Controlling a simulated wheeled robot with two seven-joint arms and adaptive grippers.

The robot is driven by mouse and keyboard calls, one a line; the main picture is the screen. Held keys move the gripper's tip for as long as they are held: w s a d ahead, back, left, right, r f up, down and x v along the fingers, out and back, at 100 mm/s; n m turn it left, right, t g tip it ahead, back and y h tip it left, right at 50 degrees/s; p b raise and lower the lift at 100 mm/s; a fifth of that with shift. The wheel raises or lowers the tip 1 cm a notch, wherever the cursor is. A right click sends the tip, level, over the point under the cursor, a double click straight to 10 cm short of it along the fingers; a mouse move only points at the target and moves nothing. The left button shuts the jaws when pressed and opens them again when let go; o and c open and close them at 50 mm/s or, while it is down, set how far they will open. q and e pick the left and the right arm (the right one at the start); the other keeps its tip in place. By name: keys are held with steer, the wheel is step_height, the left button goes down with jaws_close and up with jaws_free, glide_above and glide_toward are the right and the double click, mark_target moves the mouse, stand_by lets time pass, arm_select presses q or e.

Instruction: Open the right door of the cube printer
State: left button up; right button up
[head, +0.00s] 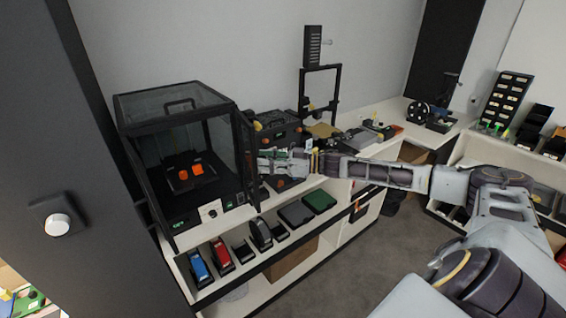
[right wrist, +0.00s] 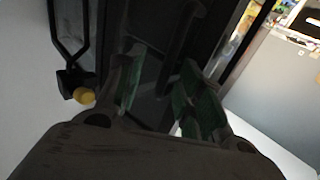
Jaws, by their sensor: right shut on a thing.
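The cube printer (head: 176,98) is a black-framed box with clear panels, standing on the white bench at the left in the head view. Orange parts (head: 197,169) lie inside it. My right gripper (head: 264,164) is at this side, shut on the door's dark bar handle. The right wrist view shows its green-padded fingers (right wrist: 160,88) on either side of the dark handle (right wrist: 180,45). My left gripper is out of view.
The shelf below holds blue (head: 198,266) and red (head: 221,256) items. A dark pillar with a white knob (head: 57,225) is at the left. The grey floor (head: 400,240) is clear.

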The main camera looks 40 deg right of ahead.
steer(key=shift+d+f, duration=0.1)
steer(key=shift+d, duration=0.1)
steer(key=v, duration=1.1)
steer(key=shift+s+d, duration=0.2)
steer(key=shift+s, duration=0.1)
stand_by(0.3)
stand_by(0.4)
